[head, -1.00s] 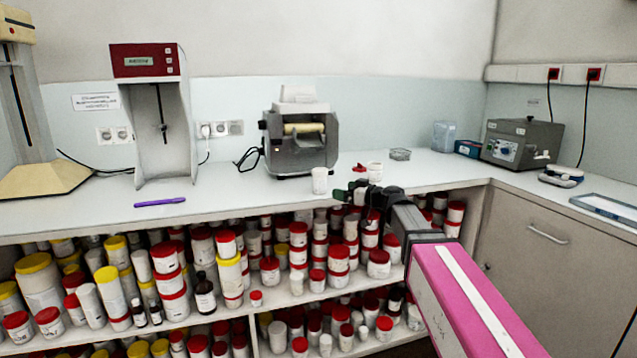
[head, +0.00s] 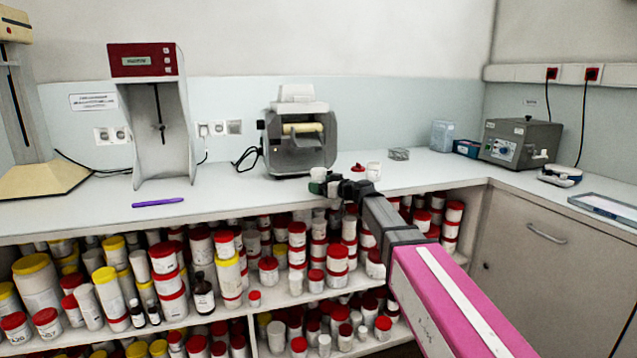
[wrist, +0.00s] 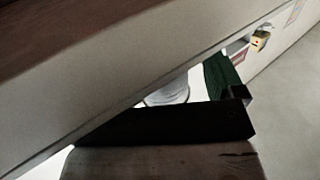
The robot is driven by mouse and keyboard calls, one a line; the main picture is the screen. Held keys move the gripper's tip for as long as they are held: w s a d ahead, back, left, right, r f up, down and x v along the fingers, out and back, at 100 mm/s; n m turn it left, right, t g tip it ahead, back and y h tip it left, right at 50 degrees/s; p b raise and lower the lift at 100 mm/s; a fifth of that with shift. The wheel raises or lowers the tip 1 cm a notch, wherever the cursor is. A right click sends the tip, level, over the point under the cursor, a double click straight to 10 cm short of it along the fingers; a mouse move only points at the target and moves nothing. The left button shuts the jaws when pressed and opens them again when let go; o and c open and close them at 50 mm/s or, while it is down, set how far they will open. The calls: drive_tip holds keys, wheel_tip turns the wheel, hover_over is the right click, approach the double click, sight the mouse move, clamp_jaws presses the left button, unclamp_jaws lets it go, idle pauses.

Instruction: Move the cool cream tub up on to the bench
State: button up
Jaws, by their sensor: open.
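A small white open-topped tub (head: 318,174) stands on the bench (head: 230,195) near its front edge. A second white tub (head: 373,171) stands farther right, beside a red lid (head: 357,168). I cannot tell by label which one is the cool cream tub. My gripper (head: 325,189) is open at the bench's front edge, in front of the first tub and hiding its lower part. In the wrist view, a pale round tub (wrist: 167,91) shows partly behind a slanting pale edge, beyond the dark jaw. I cannot tell whether the jaws touch it.
Shelves under the bench hold many white tubs with red or yellow lids (head: 228,272). A grey roller mill (head: 300,145) stands behind the first tub. The front left-centre is clear.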

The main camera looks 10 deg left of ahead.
drive_tip(key=shift+x, duration=0.85)
drive_tip(key=c, duration=1.1)
drive_tip(key=shift+c, duration=0.2)
drive_tip(key=shift+r, duration=0.1)
